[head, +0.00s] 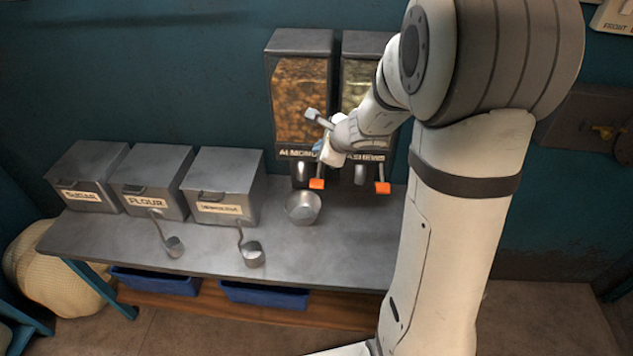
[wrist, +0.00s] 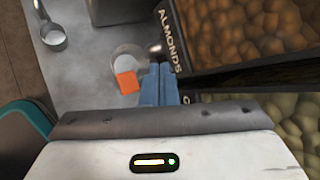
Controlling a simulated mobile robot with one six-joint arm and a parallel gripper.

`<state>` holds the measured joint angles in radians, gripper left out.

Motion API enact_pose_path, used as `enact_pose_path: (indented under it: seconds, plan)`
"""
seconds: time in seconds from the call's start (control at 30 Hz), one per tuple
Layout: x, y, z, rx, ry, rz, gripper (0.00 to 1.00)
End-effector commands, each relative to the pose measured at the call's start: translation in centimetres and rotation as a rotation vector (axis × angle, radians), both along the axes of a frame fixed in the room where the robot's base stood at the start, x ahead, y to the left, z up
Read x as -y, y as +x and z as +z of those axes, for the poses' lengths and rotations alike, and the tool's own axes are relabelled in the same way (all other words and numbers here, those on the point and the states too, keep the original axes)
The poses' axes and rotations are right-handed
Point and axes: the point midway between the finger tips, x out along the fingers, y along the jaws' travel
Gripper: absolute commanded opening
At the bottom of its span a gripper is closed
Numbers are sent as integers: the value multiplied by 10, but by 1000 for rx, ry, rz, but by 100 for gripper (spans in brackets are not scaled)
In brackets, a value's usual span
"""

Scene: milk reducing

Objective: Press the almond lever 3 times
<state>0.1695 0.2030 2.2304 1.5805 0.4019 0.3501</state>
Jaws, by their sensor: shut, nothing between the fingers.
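The almond dispenser (head: 300,95) is a dark box with a clear front full of almonds, mounted on the wall at the back of the table. Its label and nuts also show in the wrist view (wrist: 245,25). The almond lever has an orange tip (head: 316,184), seen also in the wrist view (wrist: 127,83). My gripper (head: 318,149) is shut and empty, close to the almond label and above the lever. Its blue fingers (wrist: 158,85) appear just right of the orange tip; contact cannot be told.
A second dispenser (head: 360,88) with its own orange lever tip (head: 382,187) is close on the right, partly behind my arm. Sugar (head: 88,177), flour (head: 153,182) and another bin (head: 224,188) stand left. Two scoops (head: 174,246) (head: 252,254) lie at the front. The table's front right is clear.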

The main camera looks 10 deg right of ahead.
Motion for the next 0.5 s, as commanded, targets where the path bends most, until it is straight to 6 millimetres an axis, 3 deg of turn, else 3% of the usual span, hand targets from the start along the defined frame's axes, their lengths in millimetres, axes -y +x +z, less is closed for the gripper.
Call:
enact_pose_path:
  seconds: [0.27, 0.5]
  plan:
    - [-1, 0, -25, -1, 0, 2, 0]
    - [-1, 0, -61, -2, 0, 2, 0]
